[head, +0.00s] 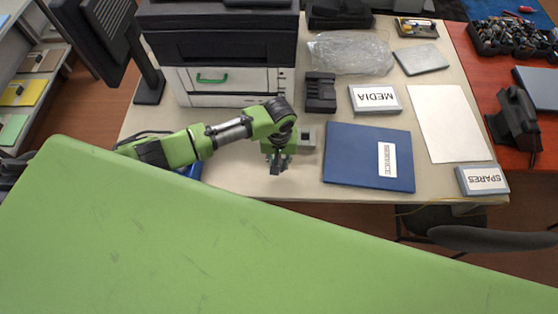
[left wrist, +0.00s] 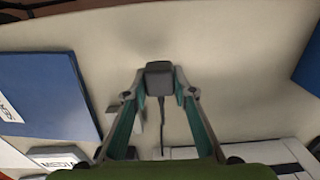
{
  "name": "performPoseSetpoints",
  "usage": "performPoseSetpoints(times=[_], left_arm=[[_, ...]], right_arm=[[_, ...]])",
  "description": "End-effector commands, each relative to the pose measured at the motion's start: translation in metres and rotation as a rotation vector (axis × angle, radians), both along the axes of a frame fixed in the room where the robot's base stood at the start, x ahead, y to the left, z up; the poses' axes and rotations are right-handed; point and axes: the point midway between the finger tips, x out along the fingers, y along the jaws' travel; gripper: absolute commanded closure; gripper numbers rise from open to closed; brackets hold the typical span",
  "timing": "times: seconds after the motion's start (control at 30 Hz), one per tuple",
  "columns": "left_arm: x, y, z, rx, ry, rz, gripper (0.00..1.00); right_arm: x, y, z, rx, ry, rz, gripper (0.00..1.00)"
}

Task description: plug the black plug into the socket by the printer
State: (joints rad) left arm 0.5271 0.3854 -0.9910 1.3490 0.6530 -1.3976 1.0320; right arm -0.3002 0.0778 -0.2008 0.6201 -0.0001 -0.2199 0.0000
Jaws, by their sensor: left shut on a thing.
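My left gripper (head: 278,165) is over the front part of the table, in front of the printer (head: 228,84). In the left wrist view the fingers (left wrist: 160,92) are shut on the black plug (left wrist: 159,74), with its dark cord trailing between them. In the head view the plug is too small to tell from the fingertips. A small grey box (head: 306,138), which looks like the socket, stands just right of the gripper, apart from it. In the left wrist view a pale part of it (left wrist: 139,119) shows beside a finger; its opening cannot be made out. My right gripper is not in view.
A blue folder (head: 350,150) lies right of the grey box. A black device (head: 320,92), a MEDIA box (head: 375,99), a plastic bag (head: 350,52) and a SPARES box (head: 482,180) are also on the table (head: 425,182). A monitor (head: 92,38) stands at the left.

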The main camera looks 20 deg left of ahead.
Motion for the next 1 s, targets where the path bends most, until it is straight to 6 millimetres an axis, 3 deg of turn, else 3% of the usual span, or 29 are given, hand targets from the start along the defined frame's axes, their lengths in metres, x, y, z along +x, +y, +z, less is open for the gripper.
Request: performPoseSetpoints(times=[0.4, 0.83, 1.0], left_arm=[[0.000, 0.000, 0.002, 0.000, 0.000, 0.000, 0.98], [0.000, 0.000, 0.024, 0.000, 0.000, 0.001, 0.98], [0.000, 0.000, 0.031, 0.000, -0.001, 0.000, 0.98]], right_arm=[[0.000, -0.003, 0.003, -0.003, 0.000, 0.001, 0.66], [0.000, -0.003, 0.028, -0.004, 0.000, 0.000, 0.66], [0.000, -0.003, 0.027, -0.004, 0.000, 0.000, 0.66]])
